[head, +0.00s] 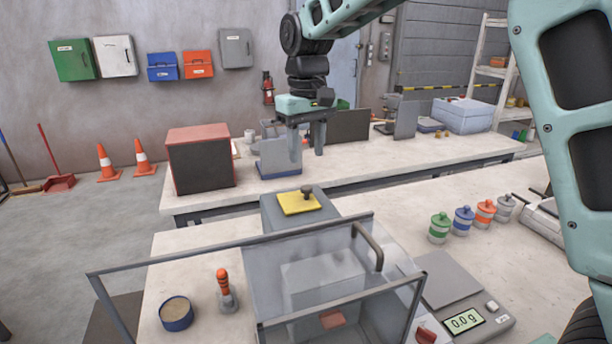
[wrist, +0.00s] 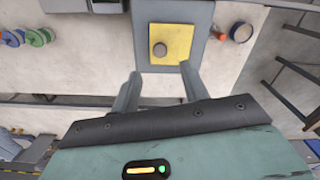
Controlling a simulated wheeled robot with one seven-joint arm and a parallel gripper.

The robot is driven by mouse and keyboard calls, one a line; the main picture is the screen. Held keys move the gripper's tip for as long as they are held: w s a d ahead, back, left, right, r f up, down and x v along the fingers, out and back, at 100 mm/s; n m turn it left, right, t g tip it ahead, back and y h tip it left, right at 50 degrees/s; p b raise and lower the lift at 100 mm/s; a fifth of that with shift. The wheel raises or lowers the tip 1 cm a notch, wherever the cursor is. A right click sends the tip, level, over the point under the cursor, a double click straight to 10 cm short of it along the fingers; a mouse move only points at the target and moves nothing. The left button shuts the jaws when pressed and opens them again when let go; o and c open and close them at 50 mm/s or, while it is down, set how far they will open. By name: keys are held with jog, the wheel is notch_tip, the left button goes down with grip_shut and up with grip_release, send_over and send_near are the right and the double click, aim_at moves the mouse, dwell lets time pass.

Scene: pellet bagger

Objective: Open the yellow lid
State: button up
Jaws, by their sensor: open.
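The yellow lid (head: 299,203) is a flat square plate with a dark round knob (head: 307,191), lying on top of a grey box-like housing (head: 275,215) on the near bench. In the wrist view the yellow lid (wrist: 171,44) and its knob (wrist: 160,50) show beyond the fingertips. My gripper (head: 307,153) is above and behind the lid in the head view, pointing down. Its two fingers are apart with nothing between them; they also show in the wrist view (wrist: 160,82). The lid lies flat and looks closed. My gripper does not touch it.
A transparent guard with a grey frame (head: 230,255) and handle stands in front of the housing. An orange-handled tool (head: 224,285) and a blue tin (head: 177,314) are left of it. A scale (head: 455,295) and several coloured jars are right. A dark red-edged box (head: 200,160) stands on the back bench.

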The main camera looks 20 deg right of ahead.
aim_at(307, 187)
notch_tip(307, 187, down, 8)
jog(key=shift+r+p, duration=0.15)
jog(key=shift+p, duration=0.55)
jog(key=shift+c, duration=0.4)
